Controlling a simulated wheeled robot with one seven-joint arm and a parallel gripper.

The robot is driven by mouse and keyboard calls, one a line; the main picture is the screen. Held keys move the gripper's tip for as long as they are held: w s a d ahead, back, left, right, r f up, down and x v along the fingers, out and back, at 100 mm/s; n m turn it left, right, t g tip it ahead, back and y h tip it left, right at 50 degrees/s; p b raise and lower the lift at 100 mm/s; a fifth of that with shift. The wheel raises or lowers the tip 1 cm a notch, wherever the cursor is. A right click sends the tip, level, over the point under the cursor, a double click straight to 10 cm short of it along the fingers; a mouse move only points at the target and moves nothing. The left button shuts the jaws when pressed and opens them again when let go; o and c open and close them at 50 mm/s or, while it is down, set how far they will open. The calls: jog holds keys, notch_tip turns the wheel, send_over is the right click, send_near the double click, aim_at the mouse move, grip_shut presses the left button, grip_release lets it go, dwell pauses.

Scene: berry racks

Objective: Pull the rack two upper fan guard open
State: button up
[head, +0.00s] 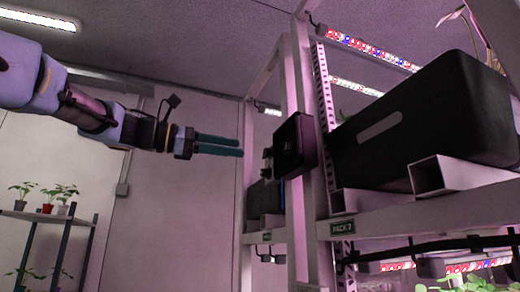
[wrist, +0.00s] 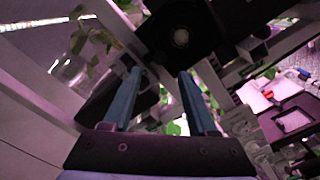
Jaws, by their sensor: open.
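A dark square fan unit (head: 296,147), which looks like the upper fan guard, is mounted on the white post of the rack labelled RACK 2 (head: 343,228). In the head view its face is seen at a steep angle, and small dark parts stick out from its left side. My gripper (head: 241,146) reaches in from the left, its teal fingers pointing at the unit with a small gap between. In the wrist view my gripper (wrist: 160,72) is open with nothing between its fingers. I cannot make out a handle.
A large black bin (head: 425,125) sits on the rack's shelf at the right. A white upright (head: 293,70) stands behind the unit. A shelf with potted seedlings (head: 48,215) is at the far left. The space around my gripper in front of the wall looks clear.

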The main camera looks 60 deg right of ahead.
aim_at(265, 153)
jog(key=p+x, duration=0.2)
jog(key=x, duration=0.5)
jog(key=shift+s+d, duration=0.25)
jog(key=shift+d, duration=0.05)
grip_shut()
jog(key=shift+f, duration=0.1)
dwell(1.0)
